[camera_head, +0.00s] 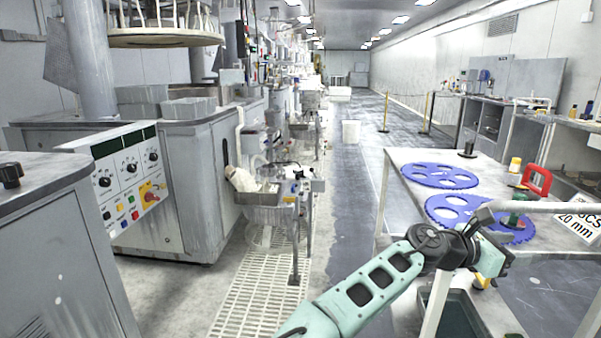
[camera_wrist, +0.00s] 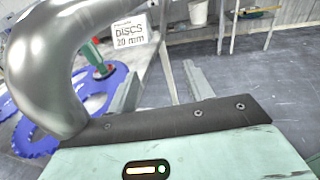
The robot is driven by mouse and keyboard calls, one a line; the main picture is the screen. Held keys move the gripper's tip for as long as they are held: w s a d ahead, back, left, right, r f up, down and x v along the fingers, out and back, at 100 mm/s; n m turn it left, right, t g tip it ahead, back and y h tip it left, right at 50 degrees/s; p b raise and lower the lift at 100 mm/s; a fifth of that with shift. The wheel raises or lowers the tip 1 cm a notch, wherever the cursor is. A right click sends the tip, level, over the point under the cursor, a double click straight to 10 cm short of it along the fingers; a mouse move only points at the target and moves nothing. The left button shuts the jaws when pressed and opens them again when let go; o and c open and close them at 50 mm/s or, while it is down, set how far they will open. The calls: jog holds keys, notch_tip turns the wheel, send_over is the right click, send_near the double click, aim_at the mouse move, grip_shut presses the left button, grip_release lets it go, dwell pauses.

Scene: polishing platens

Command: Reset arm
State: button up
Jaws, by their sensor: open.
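My gripper (camera_head: 492,258) is at the front edge of the white table (camera_head: 410,160), at the end of my pale green arm. In the wrist view its two grey fingers (camera_wrist: 163,88) stand apart with nothing between them. A blue toothed disc with holes (camera_head: 438,175) lies on the table. More blue disc (camera_head: 445,208) shows nearer the gripper, partly hidden behind it; blue discs also show at the left of the wrist view (camera_wrist: 92,84). A curved metal pipe covers the wrist view's left side.
A "DISCS 20 mm" sign (camera_head: 578,222) is at the table's right. A grey bin (camera_head: 457,312) is below. Polishing machines (camera_head: 185,150) line the left; the aisle (camera_head: 355,200) between is open.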

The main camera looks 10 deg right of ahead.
jog(key=s+f+m+g+y, duration=0.4)
jog(key=s+f+y, duration=0.3)
jog(key=f, duration=0.6)
jog(key=s+a+f+m+y, duration=0.2)
jog(key=s+a+f+y, duration=0.15)
jog(key=a, duration=0.45)
jog(key=s+a+f+m+y, duration=0.2)
jog(key=s+a, duration=0.2)
jog(key=a, duration=0.4)
jog(key=s+a+r+m+t+y, duration=0.1)
jog(key=s+a+r+t+y, duration=0.15)
jog(key=a+r, duration=0.65)
jog(key=s+a+r+m+t+y, duration=0.1)
jog(key=s+a+r+t+y, duration=0.2)
jog(key=a+r, duration=0.6)
notch_tip(320, 180, up, 14)
jog(key=s+p, duration=0.1)
jog(key=p, duration=1.3)
jog(key=shift+d+r+g, duration=0.2)
jog(key=shift+g, duration=0.25)
